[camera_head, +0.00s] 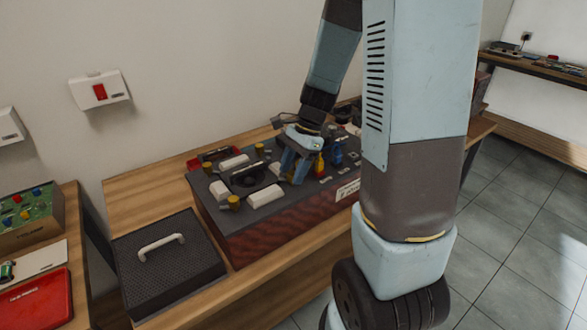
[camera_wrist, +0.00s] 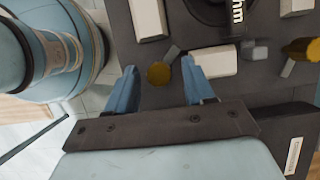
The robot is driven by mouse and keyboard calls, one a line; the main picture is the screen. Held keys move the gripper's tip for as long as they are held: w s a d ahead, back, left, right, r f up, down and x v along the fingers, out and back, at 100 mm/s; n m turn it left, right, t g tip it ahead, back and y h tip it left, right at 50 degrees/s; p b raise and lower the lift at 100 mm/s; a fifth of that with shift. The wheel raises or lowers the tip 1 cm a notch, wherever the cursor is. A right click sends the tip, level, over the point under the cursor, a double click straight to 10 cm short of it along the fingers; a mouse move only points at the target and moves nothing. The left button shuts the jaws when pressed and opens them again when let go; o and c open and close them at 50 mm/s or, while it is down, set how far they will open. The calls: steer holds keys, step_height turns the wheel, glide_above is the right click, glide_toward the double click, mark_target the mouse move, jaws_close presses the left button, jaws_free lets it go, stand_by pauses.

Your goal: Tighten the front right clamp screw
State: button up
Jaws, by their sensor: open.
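A bulky dark-topped unit (camera_head: 285,222) with wood-like sides stands on the wooden bench and carries several brass-coloured screws. My gripper (camera_head: 294,170) reaches down onto its right half. In the wrist view my gripper (camera_wrist: 159,66) is open, and a round brass screw head (camera_wrist: 159,76) lies between the two blue fingers, with gaps on both sides. The head view does not show this screw, as the gripper covers that spot. Other brass screws show at the front left (camera_head: 234,202), left (camera_head: 208,169) and back (camera_head: 259,147). A further one is in the wrist view (camera_wrist: 303,49).
White blocks (camera_head: 265,196) and a black round part (camera_head: 247,180) sit on the unit's top. A black mesh box (camera_head: 165,270) with a pale handle stands left of it. A red wall switch (camera_head: 100,91) is behind. Tiled floor is at right.

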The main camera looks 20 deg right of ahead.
steer(key=v, duration=1.3)
steer(key=shift+r, duration=0.35)
steer(key=s+a+r+n+t+h, duration=0.2)
steer(key=s+r+n+t, duration=0.1)
steer(key=s+n, duration=0.4)
steer(key=s+a+r+n+t+h, duration=0.2)
steer(key=s+r+n, duration=0.3)
steer(key=s+n, duration=0.3)
steer(key=shift+s+a+r+t, duration=0.2)
steer(key=shift+s+a+t, duration=0.15)
steer(key=shift+s+t, duration=0.6)
steer(key=shift+c, duration=0.3)
stand_by(0.6)
